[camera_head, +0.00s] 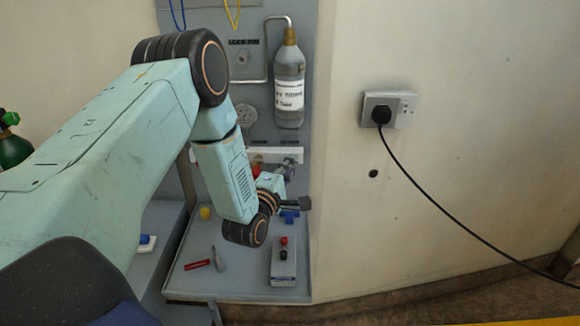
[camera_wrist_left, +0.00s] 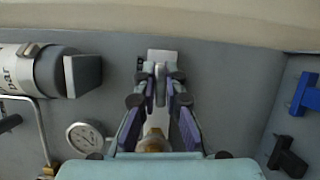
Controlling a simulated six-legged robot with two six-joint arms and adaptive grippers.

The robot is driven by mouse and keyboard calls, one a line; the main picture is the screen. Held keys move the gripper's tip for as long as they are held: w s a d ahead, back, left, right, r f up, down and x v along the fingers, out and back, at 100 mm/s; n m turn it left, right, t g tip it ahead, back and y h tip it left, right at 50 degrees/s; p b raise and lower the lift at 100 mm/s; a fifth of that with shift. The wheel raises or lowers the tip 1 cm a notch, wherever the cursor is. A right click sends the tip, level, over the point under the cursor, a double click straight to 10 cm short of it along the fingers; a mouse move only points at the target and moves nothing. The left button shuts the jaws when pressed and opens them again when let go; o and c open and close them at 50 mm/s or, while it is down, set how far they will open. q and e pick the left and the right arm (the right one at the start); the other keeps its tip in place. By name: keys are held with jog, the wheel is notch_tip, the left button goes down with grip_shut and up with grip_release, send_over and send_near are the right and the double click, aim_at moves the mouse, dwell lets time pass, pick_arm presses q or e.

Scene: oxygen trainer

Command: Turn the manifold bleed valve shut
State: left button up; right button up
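The white manifold bar (camera_head: 288,155) is fixed low on the grey panel, behind my left wrist. A red part (camera_head: 256,170) shows on it beside my arm. My left gripper (camera_head: 289,164) is up at the right part of the bar. In the left wrist view, the fingers of my left gripper (camera_wrist_left: 161,72) converge, with their tips close together in front of a pale block (camera_wrist_left: 161,56). A brass part (camera_wrist_left: 153,142) shows between the finger bases. The bleed valve itself is not clearly visible, and I cannot tell whether the tips hold it. My right gripper is out of view.
A labelled grey bottle (camera_head: 289,80) stands above the bar, with a gauge (camera_head: 245,115) to its left. A blue handle (camera_head: 290,216) is below the gripper. A box with red and black knobs (camera_head: 284,262) sits on the shelf. A wall socket (camera_head: 389,110) is right.

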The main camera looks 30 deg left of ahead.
pick_arm(q)
jog(key=shift+s+a, duration=0.1)
jog(key=shift+s, duration=0.05)
grip_shut()
jog(key=m+g+p, duration=0.1)
jog(key=m+p, duration=0.1)
jog(key=m, duration=0.1)
jog(key=shift+r+p, duration=0.15)
jog(key=shift+p, duration=0.25)
jog(key=m+g+p, duration=0.1)
jog(key=m, duration=0.1)
jog(key=m+g+p, duration=0.1)
jog(key=m+p, duration=0.1)
jog(key=shift+m+g+y, duration=0.3)
jog(key=shift+m+y, duration=0.1)
jog(key=m+g+y+p, duration=0.1)
jog(key=m, duration=0.1)
jog(key=m+p, duration=0.1)
jog(key=shift+m+g+y, duration=0.4)
jog(key=shift+m+g+y+p, duration=0.6)
jog(key=shift+m+y, duration=0.2)
jog(key=shift+m, duration=0.6)
jog(key=o, duration=0.7)
grip_release()
jog(key=shift+c, duration=0.2)
